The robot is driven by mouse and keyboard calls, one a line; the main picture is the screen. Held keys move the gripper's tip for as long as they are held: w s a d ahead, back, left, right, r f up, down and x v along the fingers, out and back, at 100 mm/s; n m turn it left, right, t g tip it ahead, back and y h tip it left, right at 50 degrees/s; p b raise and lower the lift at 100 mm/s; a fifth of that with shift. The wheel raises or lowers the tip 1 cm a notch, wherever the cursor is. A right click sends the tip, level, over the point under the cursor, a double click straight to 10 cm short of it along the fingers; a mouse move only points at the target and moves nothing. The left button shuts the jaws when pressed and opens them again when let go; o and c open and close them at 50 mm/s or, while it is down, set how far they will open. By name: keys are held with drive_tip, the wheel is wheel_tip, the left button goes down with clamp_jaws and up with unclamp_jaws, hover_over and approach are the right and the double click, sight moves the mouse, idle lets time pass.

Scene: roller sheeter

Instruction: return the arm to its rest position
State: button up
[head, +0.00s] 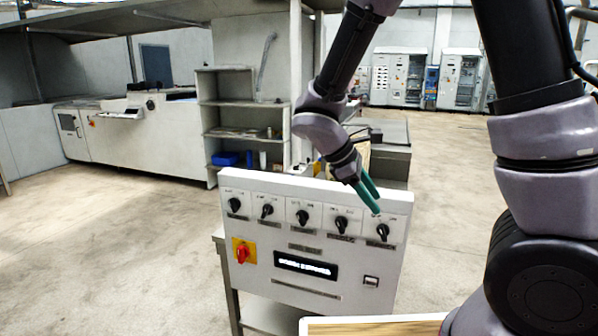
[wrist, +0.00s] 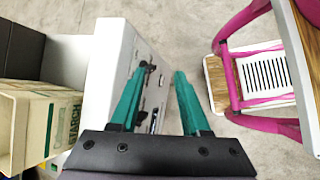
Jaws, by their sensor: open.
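My gripper (head: 372,197) has green fingers and hangs from my arm at the upper right of the control panel (head: 322,217) in the head view. The fingertips point down, close to the rightmost black knob (head: 382,231); I cannot tell whether they touch it. In the wrist view my gripper (wrist: 155,95) is open and empty, its two green fingers apart. The white panel (wrist: 112,65) lies beyond and beside the left finger there, with black knobs (wrist: 147,67) between the fingers. The arm is bent and reaches out over the panel.
The panel also carries a red switch (head: 242,253) on yellow and a lit display (head: 305,266). A wooden-edged surface (head: 375,327) is at the bottom. The wrist view shows a box (wrist: 38,120) at left and a pink frame (wrist: 232,80) at right. Open floor (head: 120,230) lies left.

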drive_tip(key=s+d+r+m+t+y, duration=0.2)
drive_tip(key=r+m+y, duration=0.1)
drive_tip(key=r+m, duration=0.3)
drive_tip(key=s+d+r+m+t+y, duration=0.2)
drive_tip(key=s+d+r+m+y, duration=0.1)
drive_tip(key=r+m, duration=0.3)
drive_tip(key=s+d+r+m+t+y, duration=0.1)
drive_tip(key=s+d+r+m+y, duration=0.2)
drive_tip(key=r+m, duration=0.3)
wheel_tip(320, 180, up, 3)
drive_tip(key=shift+s+d+f+t, duration=0.1)
drive_tip(key=shift+s+d+t, duration=0.05)
drive_tip(key=shift+t, duration=0.25)
idle(0.5)
